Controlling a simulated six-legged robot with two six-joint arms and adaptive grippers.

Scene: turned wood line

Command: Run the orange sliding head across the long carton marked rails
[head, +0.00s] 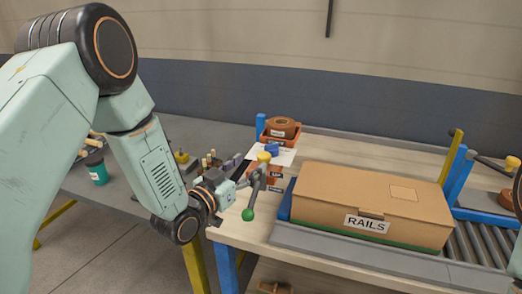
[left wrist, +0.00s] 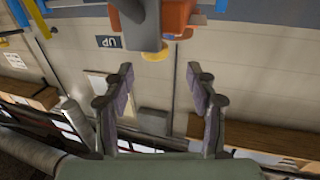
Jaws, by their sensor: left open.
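The long carton (head: 345,192) marked RAILS lies closed on the grey conveyor bed. The orange sliding head (head: 274,180) stands at the carton's left end, beyond my left gripper and partly hidden by a lever. The lever has a green ball (head: 248,214) at its lower end. My left gripper (head: 238,178) is open just left of the head. In the left wrist view the gripper's two fingers (left wrist: 160,82) are apart with nothing between them. An orange part (left wrist: 180,16) shows beyond them at the top. My right gripper is out of view.
An orange bin (head: 280,137) with a brown tape roll stands behind the head, near a white sheet (head: 282,156). Blue posts (head: 458,172) and rollers (head: 482,240) are at the carton's right. A grey bench (head: 130,180) with a teal cup (head: 97,172) and small items is at left.

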